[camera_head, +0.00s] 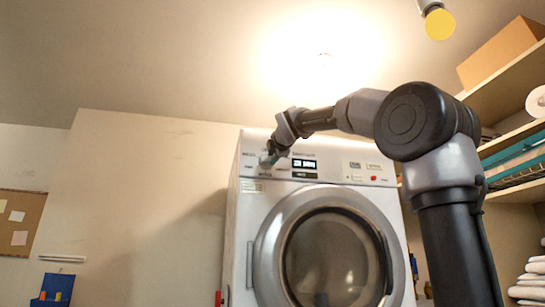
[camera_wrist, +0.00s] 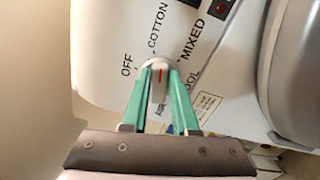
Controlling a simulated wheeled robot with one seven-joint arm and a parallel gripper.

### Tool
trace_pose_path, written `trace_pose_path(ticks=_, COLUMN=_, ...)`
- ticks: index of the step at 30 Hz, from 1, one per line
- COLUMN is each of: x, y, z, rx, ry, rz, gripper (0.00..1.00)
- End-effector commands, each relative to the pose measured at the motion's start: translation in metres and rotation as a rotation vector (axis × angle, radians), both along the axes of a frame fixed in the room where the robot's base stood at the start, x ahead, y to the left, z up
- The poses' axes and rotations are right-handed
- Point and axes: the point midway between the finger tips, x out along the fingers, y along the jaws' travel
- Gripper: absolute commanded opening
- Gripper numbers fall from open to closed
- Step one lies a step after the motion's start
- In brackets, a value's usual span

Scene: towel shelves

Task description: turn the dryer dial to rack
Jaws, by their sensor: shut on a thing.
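The dryer (camera_head: 240,240) stands ahead, with its control panel along the top front. The white dial (camera_wrist: 158,66) with a red mark shows in the wrist view. Printed around it are OFF, COTTON, MIXED, a partly covered word ending in OOL, and AIR. I see no RACK label; part of the ring is hidden by the fingers. I cannot tell which word the red mark indicates. My gripper (camera_wrist: 160,70) is shut on the dial, one teal finger on each side. In the head view my gripper (camera_head: 270,158) is at the panel's left end and hides the dial.
The panel has a lit display (camera_head: 304,164) and a red button (camera_head: 374,178) to the right of the dial. The round dryer door (camera_head: 262,255) is closed below. Shelves (camera_head: 520,125) with a box (camera_head: 500,50) and towels stand at the right.

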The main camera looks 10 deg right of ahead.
Motion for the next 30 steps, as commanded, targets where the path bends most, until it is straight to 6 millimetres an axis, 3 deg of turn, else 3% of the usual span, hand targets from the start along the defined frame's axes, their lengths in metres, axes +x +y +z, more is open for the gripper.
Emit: trace_pose_path(ticks=30, x=0.001, y=0.003, z=-0.014, rx=0.965, ry=0.002, rz=-0.003, gripper=0.0)
